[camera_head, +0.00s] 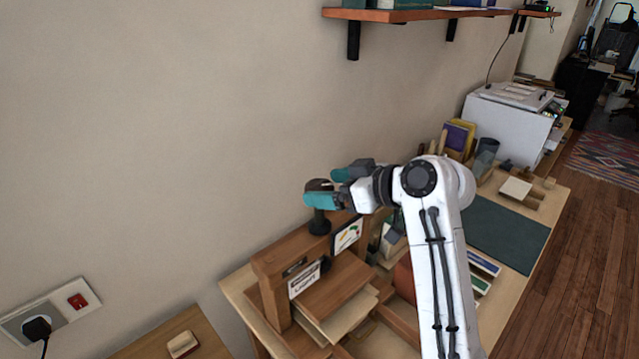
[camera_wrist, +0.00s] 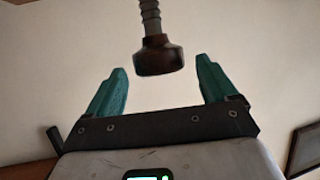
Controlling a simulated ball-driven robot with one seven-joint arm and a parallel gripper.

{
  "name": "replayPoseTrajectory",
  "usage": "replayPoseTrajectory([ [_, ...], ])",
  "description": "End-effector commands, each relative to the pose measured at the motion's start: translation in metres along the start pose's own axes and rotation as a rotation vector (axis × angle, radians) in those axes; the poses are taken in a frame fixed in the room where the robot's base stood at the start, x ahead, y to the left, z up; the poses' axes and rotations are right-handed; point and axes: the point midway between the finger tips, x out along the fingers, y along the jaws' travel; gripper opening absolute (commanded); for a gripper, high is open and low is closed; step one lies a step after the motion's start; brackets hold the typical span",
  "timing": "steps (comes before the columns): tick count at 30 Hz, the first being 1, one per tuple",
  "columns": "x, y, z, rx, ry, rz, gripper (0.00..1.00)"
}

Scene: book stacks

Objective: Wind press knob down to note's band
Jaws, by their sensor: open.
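The press is a brown wooden frame (camera_head: 275,268) at lower centre in the head view. Its dark round knob (camera_head: 318,185) is mostly hidden by my gripper. In the wrist view the knob (camera_wrist: 158,58) hangs on a ribbed screw (camera_wrist: 150,18). My gripper (camera_wrist: 160,66) is open, with one teal finger on each side of the knob and a visible gap on both sides. In the head view my gripper (camera_head: 324,187) is at the top of the press. A white note (camera_head: 304,280) with dark lettering is on the press front. A card with coloured bands (camera_head: 347,235) stands beside the screw.
A wooden shelf (camera_head: 420,14) is on the wall above. A wall socket (camera_head: 50,310) is at lower left.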

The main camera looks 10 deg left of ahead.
Motion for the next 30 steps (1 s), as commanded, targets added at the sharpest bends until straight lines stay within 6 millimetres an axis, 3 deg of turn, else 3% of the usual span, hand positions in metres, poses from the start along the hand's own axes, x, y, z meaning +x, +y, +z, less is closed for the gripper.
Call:
replayPoseTrajectory([
  [6,0.024,0.000,0.000,0.001,-0.001,-0.001,0.86],
  [17,0.029,0.000,0.001,0.000,0.000,0.001,0.86],
  [30,0.029,0.000,0.001,0.001,0.000,0.001,0.45],
])
